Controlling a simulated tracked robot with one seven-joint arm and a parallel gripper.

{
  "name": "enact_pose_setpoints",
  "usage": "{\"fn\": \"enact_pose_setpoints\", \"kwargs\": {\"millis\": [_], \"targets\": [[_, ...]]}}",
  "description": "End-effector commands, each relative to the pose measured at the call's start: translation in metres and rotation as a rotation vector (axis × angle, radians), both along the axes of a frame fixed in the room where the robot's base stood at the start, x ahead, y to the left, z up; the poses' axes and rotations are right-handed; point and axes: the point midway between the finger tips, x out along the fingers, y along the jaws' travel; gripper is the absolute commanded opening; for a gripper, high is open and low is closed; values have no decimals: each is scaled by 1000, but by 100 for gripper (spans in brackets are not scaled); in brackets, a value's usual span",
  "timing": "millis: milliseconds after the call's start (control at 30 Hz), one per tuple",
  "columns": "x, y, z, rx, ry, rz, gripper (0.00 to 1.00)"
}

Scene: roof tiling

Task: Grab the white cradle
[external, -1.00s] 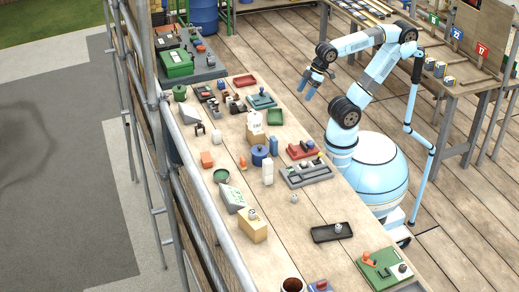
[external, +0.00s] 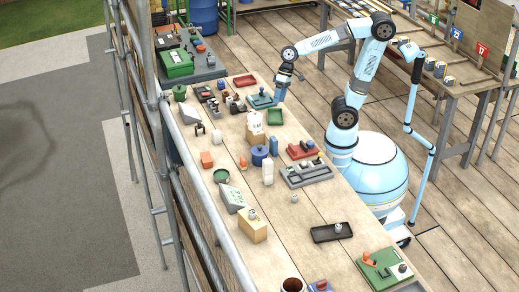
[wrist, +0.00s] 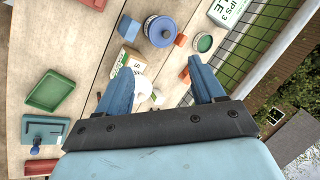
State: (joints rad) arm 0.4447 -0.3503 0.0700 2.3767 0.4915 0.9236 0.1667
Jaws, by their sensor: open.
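A white object (wrist: 143,88) that may be the white cradle shows between my fingers in the wrist view, partly hidden by the left finger; its shape is hard to tell. It appears to match the small white piece (external: 217,136) on the bench in the external view. My gripper (wrist: 158,85) is open and empty, with its two blue fingers spread.
A green tray (external: 275,117) lies nearer my gripper. Scaffold rails (external: 205,225) run along the bench's left side.

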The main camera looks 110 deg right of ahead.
Motion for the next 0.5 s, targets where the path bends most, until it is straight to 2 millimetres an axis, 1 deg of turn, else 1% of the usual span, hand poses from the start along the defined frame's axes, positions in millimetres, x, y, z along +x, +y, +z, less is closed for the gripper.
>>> {"fn": "enact_pose_setpoints", "kwargs": {"millis": [33, 100, 167, 267, 367, 400, 467, 500], "targets": [[10, -12, -6, 52, 17, -70, 68], [24, -27, -12, 125, 32, -162, 68], [34, -41, -17, 187, 42, -242, 68], [51, -67, -27, 293, 56, -377, 68], [66, -97, -37, 401, 64, -513, 68], [71, -110, -42, 445, 66, -567, 68], [77, -130, -49, 510, 68, -649, 68], [81, -145, -53, 555, 67, -705, 68]]}}
